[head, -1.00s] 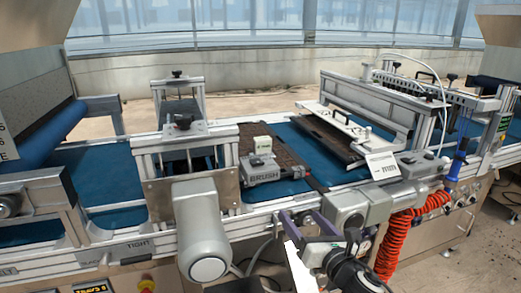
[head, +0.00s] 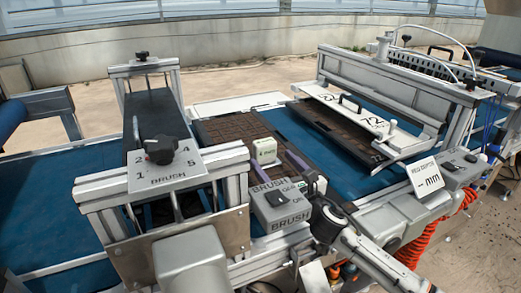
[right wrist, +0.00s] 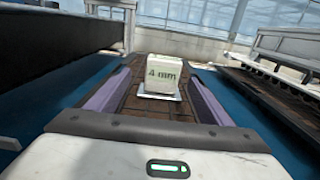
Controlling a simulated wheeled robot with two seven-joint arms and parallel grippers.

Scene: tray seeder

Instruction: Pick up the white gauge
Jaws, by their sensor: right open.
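The white gauge (head: 264,150) is a small upright block on a brown gridded tray (head: 222,130) on the blue belt. In the right wrist view, the gauge (right wrist: 165,73) reads "4 mm" and stands on a thin pale plate. My right gripper (head: 277,166) is open, with purple fingers reaching over the tray toward the gauge. In the right wrist view, the gauge is between and slightly beyond the fingers (right wrist: 158,90), apart from both. My left gripper is out of view.
A grey brush switch box (head: 282,207) stands close in front of the gauge. The brush frame (head: 166,165) rises at left. A white numbered plate (head: 360,120) with a black handle and a "mm" sign (head: 425,175) are at right.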

